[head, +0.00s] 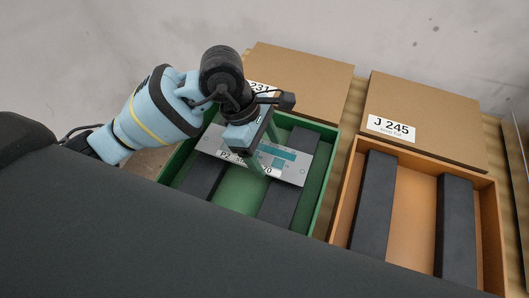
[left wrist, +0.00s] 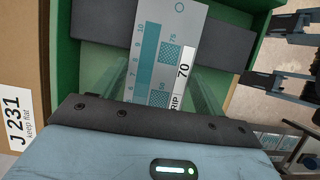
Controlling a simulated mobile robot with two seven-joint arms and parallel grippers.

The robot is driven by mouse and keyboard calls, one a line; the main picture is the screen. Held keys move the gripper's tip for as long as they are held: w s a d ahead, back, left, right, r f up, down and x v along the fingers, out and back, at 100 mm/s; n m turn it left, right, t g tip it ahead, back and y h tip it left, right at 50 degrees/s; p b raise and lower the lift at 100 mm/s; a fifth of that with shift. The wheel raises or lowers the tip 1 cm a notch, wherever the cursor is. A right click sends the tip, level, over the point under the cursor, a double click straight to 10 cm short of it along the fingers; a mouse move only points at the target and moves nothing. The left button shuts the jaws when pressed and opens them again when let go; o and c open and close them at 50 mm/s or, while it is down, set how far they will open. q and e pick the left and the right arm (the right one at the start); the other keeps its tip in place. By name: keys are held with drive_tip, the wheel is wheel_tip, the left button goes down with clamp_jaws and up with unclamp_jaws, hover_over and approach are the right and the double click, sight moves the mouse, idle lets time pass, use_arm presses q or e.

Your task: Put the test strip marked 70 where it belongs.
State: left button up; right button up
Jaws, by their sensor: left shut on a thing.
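The test strip (head: 294,169) is a flat grey plate with teal patterns and a white label whose end reads 70. The 70 also shows on the strip in the left wrist view (left wrist: 199,28). My left gripper (head: 256,160) is shut on the strip near its middle. It holds the strip flat over the green tray (head: 325,170), across its two dark pads. I cannot tell whether the strip touches the pads. A card marked J 231, keep flat (left wrist: 18,120) belongs to the green tray's side; the arm partly hides it in the head view.
An orange tray (head: 412,215) with two dark pads stands right of the green tray, and its card reads J 245 (head: 391,127). Brown boards (head: 425,105) lie behind both trays. A large dark part of mine covers the lower left of the head view.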

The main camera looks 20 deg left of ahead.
use_arm(q)
drive_tip(key=shift+f, duration=1.1)
drive_tip(key=shift+f, duration=0.15)
drive_tip(key=o, duration=0.9)
drive_tip(key=shift+o, duration=0.2)
drive_tip(key=v, duration=1.2)
drive_tip(key=shift+s, duration=0.1)
